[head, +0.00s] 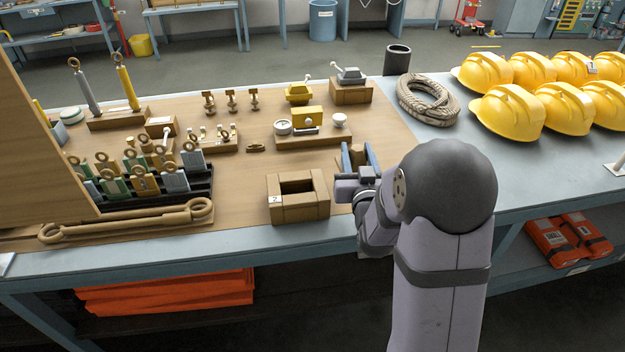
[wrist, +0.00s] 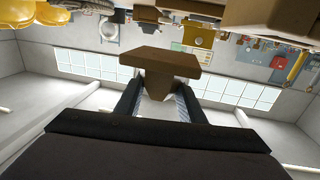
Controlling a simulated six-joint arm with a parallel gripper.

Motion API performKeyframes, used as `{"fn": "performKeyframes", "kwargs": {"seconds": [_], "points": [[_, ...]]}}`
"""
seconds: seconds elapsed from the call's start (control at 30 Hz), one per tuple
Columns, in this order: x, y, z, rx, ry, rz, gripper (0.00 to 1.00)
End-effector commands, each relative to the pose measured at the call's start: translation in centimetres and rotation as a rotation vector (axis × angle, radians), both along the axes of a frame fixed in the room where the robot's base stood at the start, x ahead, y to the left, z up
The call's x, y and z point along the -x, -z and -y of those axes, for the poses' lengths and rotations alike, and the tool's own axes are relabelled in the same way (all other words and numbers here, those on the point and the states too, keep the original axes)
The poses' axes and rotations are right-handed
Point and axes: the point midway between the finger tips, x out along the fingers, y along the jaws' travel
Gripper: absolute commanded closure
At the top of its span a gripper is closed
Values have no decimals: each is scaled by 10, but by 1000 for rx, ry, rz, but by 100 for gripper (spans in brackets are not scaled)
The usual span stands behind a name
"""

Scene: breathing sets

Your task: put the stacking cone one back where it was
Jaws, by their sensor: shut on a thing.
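My gripper (head: 359,156) is shut on a brown piece, and the blue fingers stand on either side of it. In the wrist view the piece (wrist: 160,58) has a wide flat slab at the far end and a tapering body between the fingers. I take it to be the stacking cone one, though no label shows on it. In the head view it is mostly hidden by the fingers and wrist. A tan wooden block frame (head: 319,209) with a square opening and a "2" label stands just left of my gripper. The opening looks empty.
Left are a rack of tagged padlock-like pieces (head: 172,181) and a long tan wrench-like bar (head: 125,222). Small valve models (head: 312,140) stand behind the frame. A coiled rope (head: 428,100) and yellow helmets (head: 507,112) lie to the right. Bare board lies left of the frame.

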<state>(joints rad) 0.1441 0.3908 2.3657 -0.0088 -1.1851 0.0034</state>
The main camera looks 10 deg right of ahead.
Motion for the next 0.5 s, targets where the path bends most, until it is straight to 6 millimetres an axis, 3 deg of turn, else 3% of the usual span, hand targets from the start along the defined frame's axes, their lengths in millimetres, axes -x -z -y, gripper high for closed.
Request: {"fn": "performKeyframes", "kwargs": {"seconds": [0.3, 0.5], "points": [[-3, -75, -73, 1, -142, 17, 100], [1, -110, -115, 1, -238, 12, 100]]}}
